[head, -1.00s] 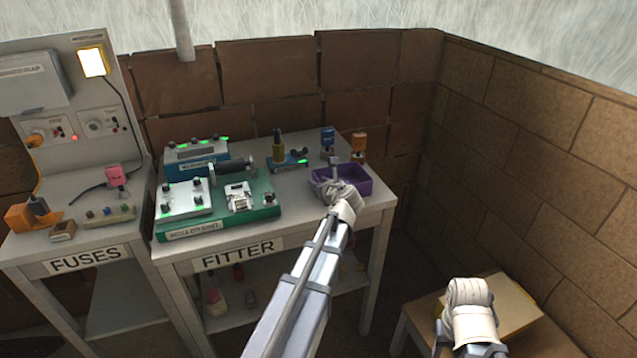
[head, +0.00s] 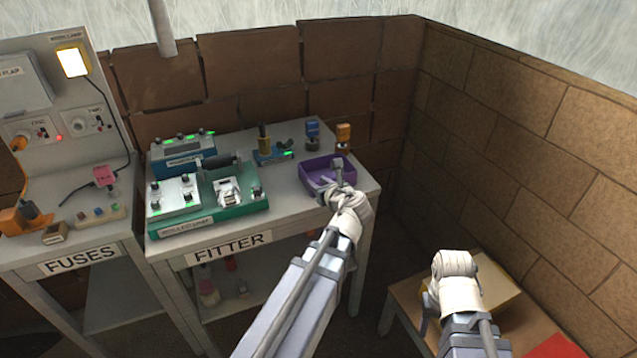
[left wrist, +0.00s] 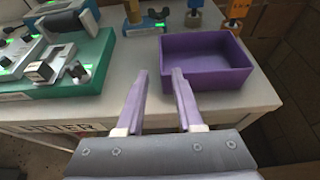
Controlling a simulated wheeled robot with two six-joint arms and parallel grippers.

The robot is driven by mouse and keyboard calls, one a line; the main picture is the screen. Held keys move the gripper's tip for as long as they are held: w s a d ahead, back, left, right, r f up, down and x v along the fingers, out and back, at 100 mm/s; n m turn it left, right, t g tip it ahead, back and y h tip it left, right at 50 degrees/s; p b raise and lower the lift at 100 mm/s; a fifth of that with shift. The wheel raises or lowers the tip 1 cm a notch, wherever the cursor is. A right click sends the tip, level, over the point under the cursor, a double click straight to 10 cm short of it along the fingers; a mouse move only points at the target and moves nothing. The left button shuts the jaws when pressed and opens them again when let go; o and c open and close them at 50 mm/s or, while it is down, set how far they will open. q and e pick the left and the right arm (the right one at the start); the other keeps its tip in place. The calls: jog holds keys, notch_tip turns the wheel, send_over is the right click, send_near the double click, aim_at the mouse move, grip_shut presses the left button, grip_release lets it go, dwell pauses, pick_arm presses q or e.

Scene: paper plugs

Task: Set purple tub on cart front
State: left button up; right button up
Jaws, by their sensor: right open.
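The purple tub (head: 313,180) is an open, empty-looking rectangular box on the right end of the FITTER bench (head: 290,222). In the left wrist view the tub (left wrist: 210,82) sits just beyond and to the right of my left gripper (left wrist: 162,76). In the head view my left gripper (head: 338,170) overlaps the tub's right side. My right gripper (head: 430,305) hangs at the lower right, mostly hidden by its own wrist. I cannot make out a cart for certain.
A green test unit (head: 208,220) and a blue box (head: 183,158) stand left of the tub. Several small plugs, including an orange one (head: 343,135), stand behind it. A low wooden-topped stand (head: 405,300) with a tan box (head: 490,290) and a red patch (head: 555,345) is at lower right.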

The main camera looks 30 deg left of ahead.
pick_arm(q)
jog(key=shift+f, duration=0.1)
jog(key=s+d+f+n+g+h, duration=0.3)
jog(key=s+d+n, duration=0.3)
jog(key=d, duration=0.3)
jog(key=s+d+f+n+g+h, duration=0.3)
jog(key=s+d+f+n, duration=0.3)
jog(key=s+d+n, duration=0.1)
jog(key=s+d+f+n+g+h, duration=0.3)
jog(key=s+d+f+n, duration=0.1)
jog(key=s+d+n, duration=0.3)
jog(key=d+n, duration=0.2)
jog(key=d, duration=0.2)
jog(key=shift+s+d+f, duration=0.15)
